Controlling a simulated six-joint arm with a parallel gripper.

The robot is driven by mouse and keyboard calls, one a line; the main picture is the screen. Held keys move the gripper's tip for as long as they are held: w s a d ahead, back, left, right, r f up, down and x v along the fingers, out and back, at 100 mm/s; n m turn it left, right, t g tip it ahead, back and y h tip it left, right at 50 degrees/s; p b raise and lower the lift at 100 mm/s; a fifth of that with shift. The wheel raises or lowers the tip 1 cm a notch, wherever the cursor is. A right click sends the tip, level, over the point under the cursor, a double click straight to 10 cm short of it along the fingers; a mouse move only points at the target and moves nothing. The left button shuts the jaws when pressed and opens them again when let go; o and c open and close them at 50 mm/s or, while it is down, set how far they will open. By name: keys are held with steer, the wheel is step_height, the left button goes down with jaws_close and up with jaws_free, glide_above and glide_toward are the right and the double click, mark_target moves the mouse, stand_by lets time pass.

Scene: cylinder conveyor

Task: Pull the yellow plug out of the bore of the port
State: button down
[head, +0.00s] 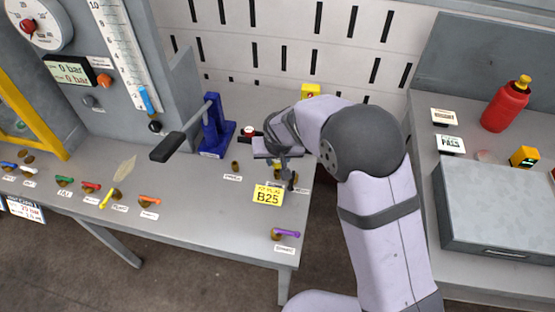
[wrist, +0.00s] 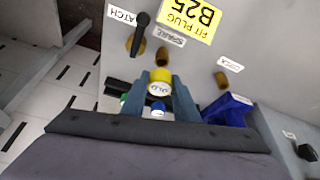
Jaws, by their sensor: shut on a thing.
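My gripper (wrist: 160,84) is shut on a yellow plug (wrist: 158,90) with a pale marked face, held between its two blue-grey fingers in the wrist view. A brassy yellow end shows just beyond the fingertips. I cannot tell whether the plug still sits in a bore. In the head view my gripper (head: 285,165) is over the right part of the bench, behind the yellow B25 sign (head: 268,194); the held plug is hidden there. The wrist view also shows this sign (wrist: 190,15), with a brass bore (wrist: 162,57) by the SPARE label.
Another brass bore (wrist: 222,80) is to the right. A blue lever press (head: 213,130) stands left of my gripper.

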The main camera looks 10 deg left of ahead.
steer(key=shift+r+p, duration=0.6)
steer(key=shift+r, duration=0.45)
steer(key=shift+r+p, duration=0.9)
steer(key=shift+r, duration=0.35)
steer(key=shift+r, duration=0.1)
steer(key=shift+r+p, duration=0.85)
steer(key=shift+r, duration=0.3)
